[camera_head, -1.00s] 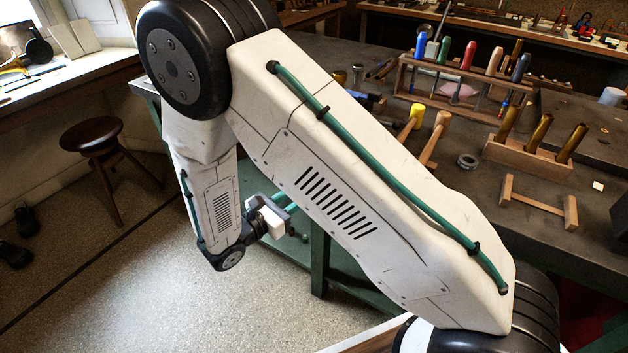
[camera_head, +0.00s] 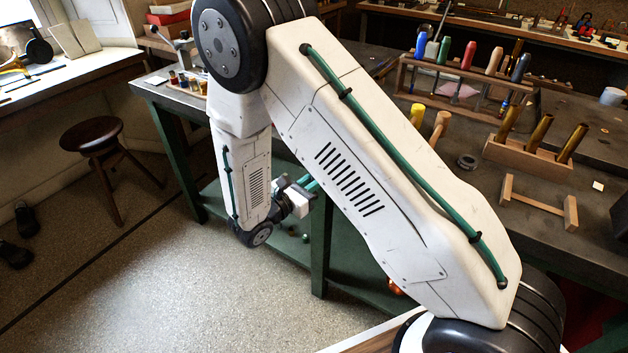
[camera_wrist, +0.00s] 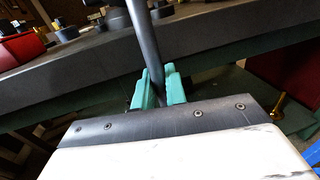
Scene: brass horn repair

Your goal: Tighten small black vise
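My gripper (camera_wrist: 160,88) has two teal fingers, seen in the wrist view with a dark metal rod (camera_wrist: 148,45) between them. The fingers stand close together and appear to touch the rod on both sides. The rod looks like the vise handle and slopes slightly from the top of the view down to the palm. Only a dark part of the vise body shows at the top edge; the rest is out of view. In the head view my gripper (camera_head: 308,183) is beside the bench's front edge, its fingertips partly hidden behind my arm.
The dark workbench (camera_head: 590,205) carries a tool rack (camera_head: 405,78), a mallet (camera_head: 437,130), a block with brass tubes (camera_head: 520,155) and a wooden stand (camera_head: 540,204). A red box (camera_wrist: 20,48) is near the bench edge in the wrist view. A stool (camera_head: 92,137) stands left; the floor between is clear.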

